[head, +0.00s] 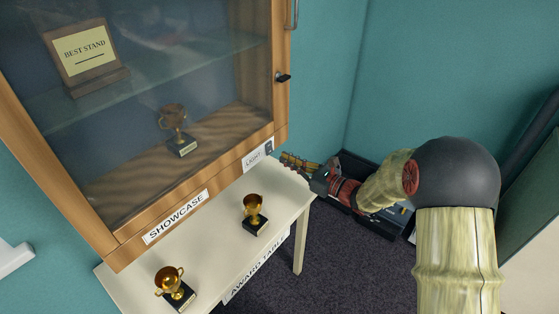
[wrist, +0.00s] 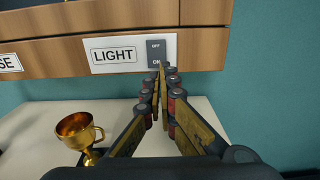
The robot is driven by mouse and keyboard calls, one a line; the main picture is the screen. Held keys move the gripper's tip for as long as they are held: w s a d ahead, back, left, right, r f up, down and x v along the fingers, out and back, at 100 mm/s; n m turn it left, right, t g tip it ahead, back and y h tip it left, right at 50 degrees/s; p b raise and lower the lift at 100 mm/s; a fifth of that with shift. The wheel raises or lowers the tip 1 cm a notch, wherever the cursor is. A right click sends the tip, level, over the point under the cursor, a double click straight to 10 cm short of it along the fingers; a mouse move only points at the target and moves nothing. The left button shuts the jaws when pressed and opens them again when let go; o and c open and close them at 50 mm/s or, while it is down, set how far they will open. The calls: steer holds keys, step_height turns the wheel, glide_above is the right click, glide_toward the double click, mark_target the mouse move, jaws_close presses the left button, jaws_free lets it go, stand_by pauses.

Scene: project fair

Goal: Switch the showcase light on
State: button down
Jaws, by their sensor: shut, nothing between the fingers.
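The showcase (head: 282,100) is a wooden cabinet with a glass door, at the left and middle of the head view. The light switch (wrist: 156,50) is a dark rocker marked OFF at the top and ON at the bottom. It sits on a white plate labelled LIGHT (wrist: 113,54) on the showcase's lower edge. My gripper (wrist: 160,68) is shut and empty. Its fingertips are in front of the lower, ON half of the switch and partly overlap it in the wrist view. I cannot tell whether they touch. My gripper also shows in the head view (head: 285,158).
The white award table (head: 222,225) stands under the showcase. Two gold trophies are on it, one near the front (head: 175,287) and one in the middle (head: 254,213). A dark box (head: 365,170) is on the floor behind my arm. A door knob (head: 283,78) sticks out above.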

steer(key=p+v, duration=0.2)
steer(key=v, duration=0.7)
steer(key=shift+d+f, duration=0.25)
steer(key=shift+d, duration=0.1)
steer(key=shift+r, duration=0.1)
